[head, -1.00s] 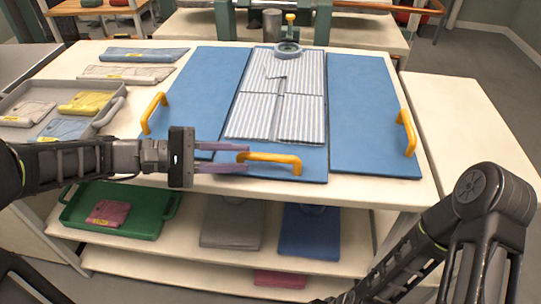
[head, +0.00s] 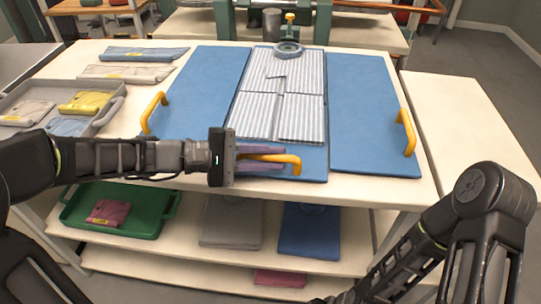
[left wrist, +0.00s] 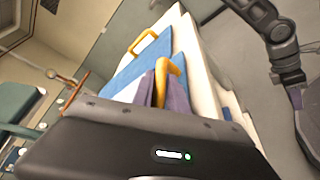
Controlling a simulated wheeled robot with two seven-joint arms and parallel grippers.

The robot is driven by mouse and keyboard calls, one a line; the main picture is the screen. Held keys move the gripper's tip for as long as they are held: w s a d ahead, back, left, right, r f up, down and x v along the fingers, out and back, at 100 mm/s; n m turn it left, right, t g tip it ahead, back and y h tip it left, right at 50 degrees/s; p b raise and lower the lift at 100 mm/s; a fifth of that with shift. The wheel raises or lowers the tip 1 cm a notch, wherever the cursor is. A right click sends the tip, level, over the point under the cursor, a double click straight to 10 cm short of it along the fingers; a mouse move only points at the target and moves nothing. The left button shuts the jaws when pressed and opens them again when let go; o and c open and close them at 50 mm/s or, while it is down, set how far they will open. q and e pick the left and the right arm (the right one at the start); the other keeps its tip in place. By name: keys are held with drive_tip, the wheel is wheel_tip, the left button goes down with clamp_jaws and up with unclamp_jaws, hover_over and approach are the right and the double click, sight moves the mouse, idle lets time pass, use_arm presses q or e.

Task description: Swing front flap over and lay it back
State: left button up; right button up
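A blue folding board lies on the table with a left panel (head: 205,85), a right panel (head: 365,110) and a middle part. The front flap (head: 312,163) lies flat at the middle's near end, with a yellow handle (head: 292,161). A striped, folded garment (head: 275,110) lies on the middle part, its near edge reaching over the flap's far side. My left gripper (head: 266,157) is at the flap's handle, with its purple fingers apart on either side of the bar. The left wrist view also shows the handle (left wrist: 174,70) between the fingers.
Yellow handles stand on the left panel (head: 153,112) and right panel (head: 406,132). A grey tray (head: 108,112) with folded cloths is at the left. A round-based post (head: 287,48) stands behind the garment. A lower shelf holds a green tray (head: 75,219). The side table (head: 465,130) is bare.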

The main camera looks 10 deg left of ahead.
use_arm(q)
clamp_jaws()
idle(1.1)
